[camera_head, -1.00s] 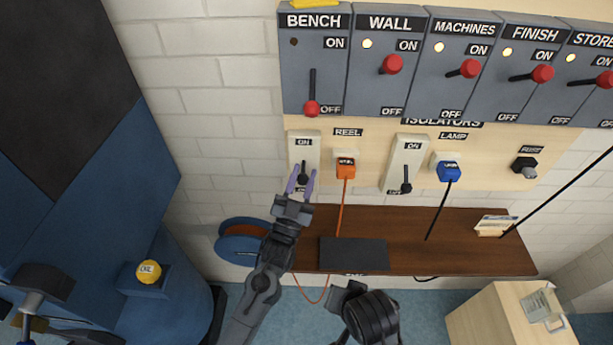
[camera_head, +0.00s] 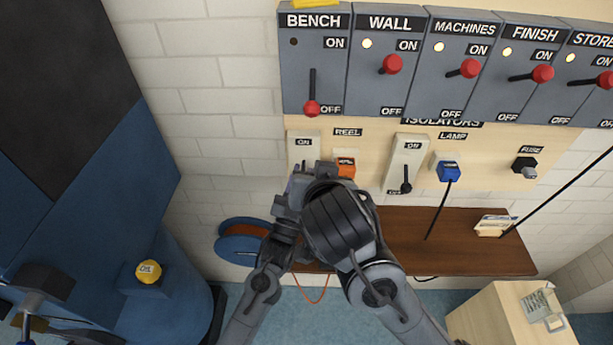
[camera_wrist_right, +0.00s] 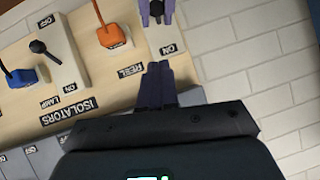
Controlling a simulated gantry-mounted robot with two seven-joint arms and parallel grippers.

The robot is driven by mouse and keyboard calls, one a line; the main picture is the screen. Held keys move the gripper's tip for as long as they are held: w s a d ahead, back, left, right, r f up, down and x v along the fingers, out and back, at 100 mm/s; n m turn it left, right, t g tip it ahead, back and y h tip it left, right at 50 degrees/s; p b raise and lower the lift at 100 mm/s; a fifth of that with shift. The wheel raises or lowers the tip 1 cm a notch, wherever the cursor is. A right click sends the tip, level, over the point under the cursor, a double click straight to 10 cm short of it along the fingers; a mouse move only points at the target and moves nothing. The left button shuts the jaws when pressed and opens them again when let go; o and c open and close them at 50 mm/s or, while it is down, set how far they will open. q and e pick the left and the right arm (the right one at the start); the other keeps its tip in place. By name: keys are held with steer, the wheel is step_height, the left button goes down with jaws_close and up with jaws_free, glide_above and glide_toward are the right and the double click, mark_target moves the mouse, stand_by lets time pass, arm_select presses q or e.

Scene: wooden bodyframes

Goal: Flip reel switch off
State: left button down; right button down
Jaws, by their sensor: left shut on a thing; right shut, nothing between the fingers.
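The reel switch is a pale plate (camera_head: 302,146) with an ON label at its top, left of the orange plug (camera_head: 345,167). Its black knob (camera_wrist_right: 156,8) shows at the top of the right wrist view, on the side away from the ON label. My left gripper (camera_wrist_right: 156,15) is shut on the knob, with a purple finger on each side. My right gripper (camera_wrist_right: 157,86) is shut and empty, its fingertips just short of the plate's ON end in that view. In the head view, my right wrist hides the lever and both sets of fingertips.
Grey isolator boxes with red-knobbed levers, such as BENCH (camera_head: 313,60), stand above. The lamp switch (camera_head: 405,165) and blue plug (camera_head: 449,171) are to the right. A brown shelf (camera_head: 470,240) runs below. A blue cable reel (camera_head: 238,243) is at lower left.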

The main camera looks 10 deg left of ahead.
steer(key=w+a+f, duration=0.2)
steer(key=w+f, duration=0.5)
steer(key=f, duration=0.1)
steer(key=shift+w+a+f, duration=0.15)
steer(key=shift+w+f, duration=0.05)
steer(key=shift+w, duration=0.1)
arm_select(q)
steer(key=shift+d, duration=0.1)
arm_select(e)
steer(key=shift+f, duration=0.95)
arm_select(q)
steer(key=c, duration=0.8)
jaws_free()
steer(key=shift+r, duration=0.1)
arm_select(e)
steer(key=shift+a+r, duration=0.1)
steer(key=shift+r, duration=0.1)
